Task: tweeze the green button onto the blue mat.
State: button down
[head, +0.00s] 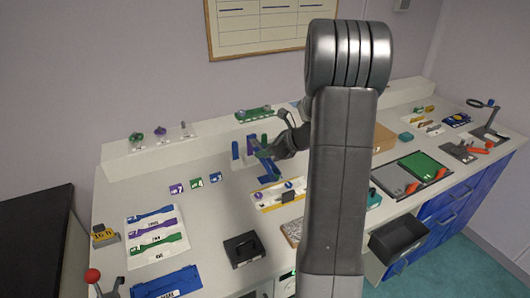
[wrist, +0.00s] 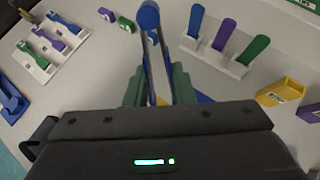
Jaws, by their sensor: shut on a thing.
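In the wrist view my gripper (wrist: 158,90) is shut on a slim blue-and-grey tool (wrist: 149,18), which looks like tweezers. Its rounded blue end points away from the camera. In the head view my gripper (head: 266,152) is above the table, in front of an upright rack. A blue piece (head: 268,172) shows just below it; I cannot tell whether it is the held tool. I cannot make out the green button for certain. A small green labelled tile (head: 196,182) and a blue labelled tile (head: 215,177) lie to the left; I cannot tell whether the blue one is the mat.
The rack (wrist: 222,60) holds blue, purple and green upright pieces. A sheet (head: 143,250) with coloured strips lies front left. A yellow-and-white tray (head: 262,203) is close below my arm. A black device (head: 244,250) stands in front. My arm hides part of the table.

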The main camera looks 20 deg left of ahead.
notch_tip(320, 180, up, 7)
jog(key=p, duration=0.4)
jog(key=shift+f+p, duration=0.2)
jog(key=shift+p, duration=0.2)
jog(key=w+a+f, duration=0.2)
jog(key=w+a, duration=0.3)
jog(key=w, duration=0.2)
jog(key=shift+w+f+p, duration=0.35)
jog(key=shift+f+p, duration=0.05)
jog(key=shift+f, duration=0.1)
notch_tip(320, 180, down, 9)
jog(key=b, duration=0.7)
